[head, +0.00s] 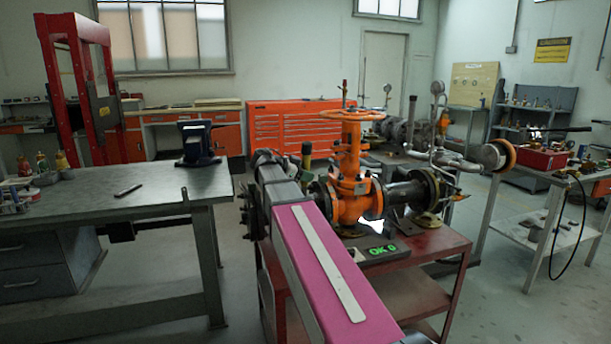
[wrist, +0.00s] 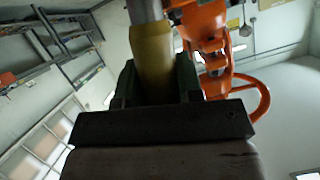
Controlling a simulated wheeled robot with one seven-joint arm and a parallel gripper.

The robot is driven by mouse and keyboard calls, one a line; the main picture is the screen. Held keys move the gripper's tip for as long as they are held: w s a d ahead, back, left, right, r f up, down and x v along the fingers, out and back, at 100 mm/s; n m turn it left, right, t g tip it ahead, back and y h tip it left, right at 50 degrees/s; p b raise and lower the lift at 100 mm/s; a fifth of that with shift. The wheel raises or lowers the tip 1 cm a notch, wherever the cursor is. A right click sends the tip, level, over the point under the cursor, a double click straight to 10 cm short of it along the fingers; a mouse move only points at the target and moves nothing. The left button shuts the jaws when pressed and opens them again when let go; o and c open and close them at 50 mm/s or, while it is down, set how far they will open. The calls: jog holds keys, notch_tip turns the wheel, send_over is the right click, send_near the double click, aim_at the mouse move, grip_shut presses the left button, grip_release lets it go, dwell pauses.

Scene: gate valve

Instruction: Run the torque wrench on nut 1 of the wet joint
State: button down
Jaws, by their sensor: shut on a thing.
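My gripper (wrist: 156,82) is shut on the yellow-olive handle of a tool, taken to be the torque wrench (wrist: 152,58); its grey shaft runs out of the top of the wrist view. In the head view the handle's end (head: 306,149) shows just past my arm. The orange gate valve (head: 352,190) stands on a red cart, with flanged joints on both sides; it is also right of the handle in the wrist view (wrist: 208,50). My arm hides the valve's left side. Nut 1 and the wrench's working end cannot be made out.
A small box with a green "OK 0" display (head: 383,250) sits on the red cart (head: 425,242). A steel workbench (head: 110,208) with a vise (head: 198,145) is at left. A side table with a red toolbox (head: 543,160) is at right.

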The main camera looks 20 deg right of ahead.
jog(key=shift+d, duration=1.25)
jog(key=shift+d+r, duration=0.1)
jog(key=shift+d, duration=0.6)
dwell(1.2)
jog(key=shift+a, duration=0.35)
dwell(0.6)
